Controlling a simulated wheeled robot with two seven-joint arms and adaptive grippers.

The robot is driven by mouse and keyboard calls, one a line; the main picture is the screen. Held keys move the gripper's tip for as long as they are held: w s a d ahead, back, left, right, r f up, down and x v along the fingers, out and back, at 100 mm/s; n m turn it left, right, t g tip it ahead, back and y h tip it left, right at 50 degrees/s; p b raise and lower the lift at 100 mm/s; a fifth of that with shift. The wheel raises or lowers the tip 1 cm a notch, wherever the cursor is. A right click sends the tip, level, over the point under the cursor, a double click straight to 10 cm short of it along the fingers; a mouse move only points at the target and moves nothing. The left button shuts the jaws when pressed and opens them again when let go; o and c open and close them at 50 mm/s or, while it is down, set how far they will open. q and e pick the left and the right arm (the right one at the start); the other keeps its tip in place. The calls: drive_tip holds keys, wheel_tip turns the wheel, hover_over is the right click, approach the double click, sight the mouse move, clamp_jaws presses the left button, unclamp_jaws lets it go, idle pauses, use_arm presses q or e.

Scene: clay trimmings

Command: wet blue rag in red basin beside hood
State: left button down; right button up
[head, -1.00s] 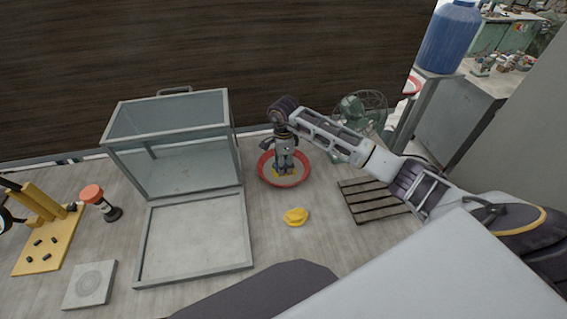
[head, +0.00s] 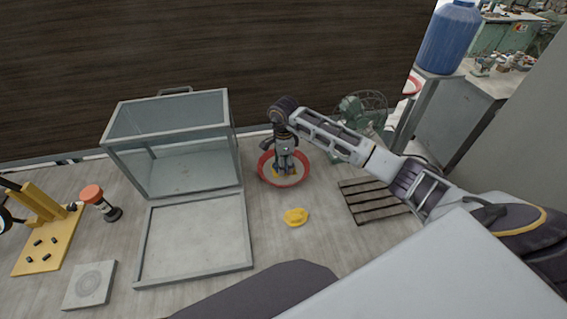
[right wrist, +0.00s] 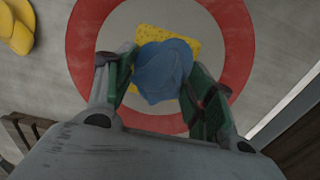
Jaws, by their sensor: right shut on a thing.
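The red basin (head: 264,172) with a pale inside stands on the table to the right of the glass hood (head: 170,125). My right gripper (head: 284,172) points down into the basin. In the right wrist view the right gripper (right wrist: 160,72) is shut on the crumpled blue rag (right wrist: 163,68). The rag is over the basin, whose red rim (right wrist: 238,40) surrounds it. A yellow sponge (right wrist: 182,37) lies under and beside the rag, partly hidden by it. I cannot tell whether the rag touches the basin floor. My left gripper is not in view.
A folded yellow cloth (head: 295,217) lies in front of the basin. A slatted wooden rack (head: 372,203) lies to the right, with a green fan (head: 352,112) behind. The hood's front panel (head: 192,240) lies flat.

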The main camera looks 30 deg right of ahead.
drive_tip(key=shift+r+p, duration=1.7)
drive_tip(key=shift+r, duration=1.75)
drive_tip(key=shift+a+n, duration=0.1)
drive_tip(key=shift+n, duration=0.2)
